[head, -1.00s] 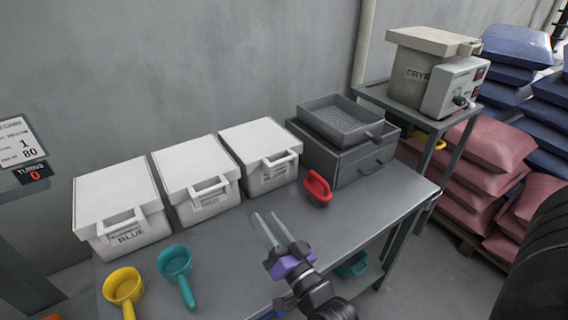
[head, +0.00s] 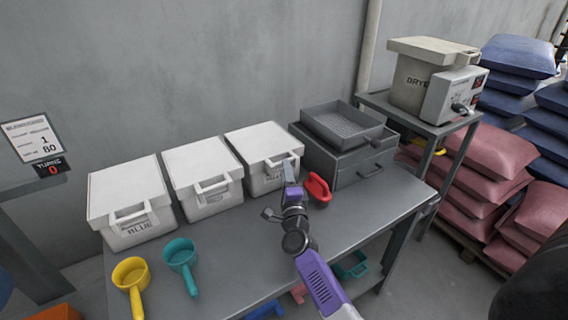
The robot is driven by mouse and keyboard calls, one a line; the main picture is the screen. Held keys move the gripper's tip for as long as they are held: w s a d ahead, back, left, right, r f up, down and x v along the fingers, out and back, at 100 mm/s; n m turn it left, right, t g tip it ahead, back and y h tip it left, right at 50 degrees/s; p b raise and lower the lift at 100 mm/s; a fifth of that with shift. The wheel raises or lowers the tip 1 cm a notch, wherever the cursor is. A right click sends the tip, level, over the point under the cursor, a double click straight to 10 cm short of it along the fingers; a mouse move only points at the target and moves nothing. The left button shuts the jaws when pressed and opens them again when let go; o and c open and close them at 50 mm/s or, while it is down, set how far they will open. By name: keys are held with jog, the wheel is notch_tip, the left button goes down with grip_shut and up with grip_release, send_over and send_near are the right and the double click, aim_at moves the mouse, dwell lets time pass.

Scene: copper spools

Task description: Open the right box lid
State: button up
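Three white lidded boxes stand in a row on the grey table, all with lids shut. The right box (head: 262,178) has a pale lid (head: 258,141) with a handle (head: 284,160) at its front edge. My gripper (head: 289,172) is right at the front right of this box, by the handle, and hides part of the box's front. Its fingers overlap in this view, so I cannot tell whether they are open or touch the handle. The middle box (head: 210,198) and the left box (head: 140,228), marked BLUE, stand to the left.
A red scoop (head: 318,187) lies just right of my gripper. A grey tray (head: 342,124) sits on a drawer unit (head: 358,163) behind it. A teal scoop (head: 180,256) and a yellow scoop (head: 131,274) lie at the front left. The table (head: 235,262) is bare in the middle.

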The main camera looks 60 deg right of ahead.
jog(key=shift+x, duration=2.2)
jog(key=shift+c, duration=0.2)
grip_shut()
